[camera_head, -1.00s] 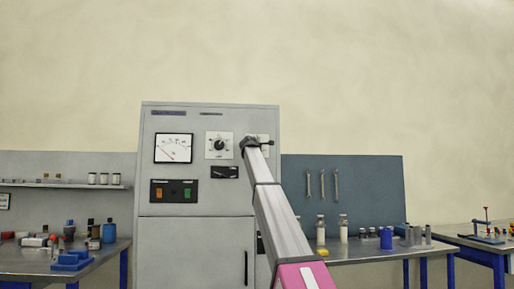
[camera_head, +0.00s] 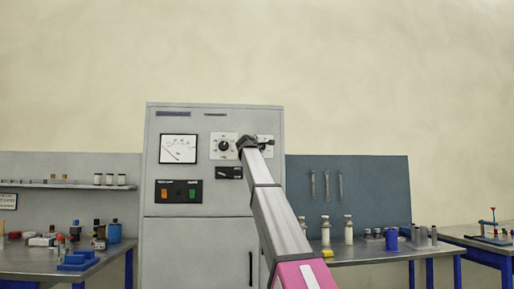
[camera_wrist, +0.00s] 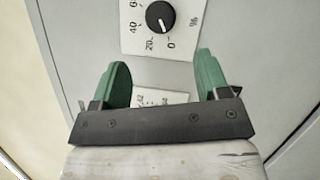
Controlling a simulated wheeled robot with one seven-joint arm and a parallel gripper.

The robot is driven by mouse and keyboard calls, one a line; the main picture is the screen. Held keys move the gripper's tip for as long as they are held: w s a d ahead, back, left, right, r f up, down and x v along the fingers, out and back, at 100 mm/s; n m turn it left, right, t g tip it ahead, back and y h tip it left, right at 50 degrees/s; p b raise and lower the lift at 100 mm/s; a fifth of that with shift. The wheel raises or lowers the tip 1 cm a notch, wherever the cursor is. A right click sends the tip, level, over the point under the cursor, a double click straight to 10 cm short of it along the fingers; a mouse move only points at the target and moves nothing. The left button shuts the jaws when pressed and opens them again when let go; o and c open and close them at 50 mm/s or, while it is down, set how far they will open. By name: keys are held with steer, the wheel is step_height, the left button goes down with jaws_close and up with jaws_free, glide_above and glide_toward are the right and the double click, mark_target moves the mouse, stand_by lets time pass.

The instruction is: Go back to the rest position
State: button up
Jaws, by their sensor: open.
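My gripper (camera_wrist: 162,82) is open and empty in the wrist view, its two green fingers spread apart in front of the grey cabinet. A black rotary knob (camera_wrist: 160,16) on a white scale plate marked in percent shows beyond the fingers. Another white scale plate (camera_wrist: 160,97) shows partly between the fingers, its lower part hidden by the gripper body. In the head view my arm reaches up to the right part of the cabinet (camera_head: 196,235), and its end covers part of the right-hand plate (camera_head: 266,141). The fingers are hidden there.
The cabinet carries a dial gauge (camera_head: 178,148), the knob (camera_head: 224,146) and a panel with orange and green switches (camera_head: 179,191). A left bench (camera_head: 40,270) holds bottles and blocks. A right bench (camera_head: 375,251) holds bottles and cylinders below a blue tool board (camera_head: 375,185).

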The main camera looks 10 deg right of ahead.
steer(key=s+d+f+m+g+y, duration=0.1)
steer(key=d+f+m+g, duration=0.1)
steer(key=f, duration=1.4)
steer(key=d+f+m+g, duration=0.1)
steer(key=f+m+g, duration=0.1)
steer(key=f, duration=1.3)
steer(key=s+d+f+m+g+y, duration=0.15)
steer(key=s+f, duration=0.25)
steer(key=f, duration=0.9)
steer(key=s+d+f+m+g+y, duration=0.1)
steer(key=s+f+m+g, duration=0.2)
steer(key=f, duration=1)
steer(key=s+d+f+m+g+y, duration=0.1)
steer(key=s+f+m+g, duration=0.1)
steer(key=s+f, duration=0.7)
steer(key=s+f+m+g, duration=0.1)
steer(key=s+f+g, duration=0.1)
steer(key=s+f, duration=0.7)
steer(key=s+f+m+g+y, duration=0.2)
steer(key=s+f+m+g, duration=0.3)
steer(key=s+f, duration=1.3)
steer(key=s, duration=0.2)
steer(key=shift+s+a+f+y, duration=0.2)
steer(key=shift+s+y, duration=0.1)
steer(key=shift+y, duration=0.05)
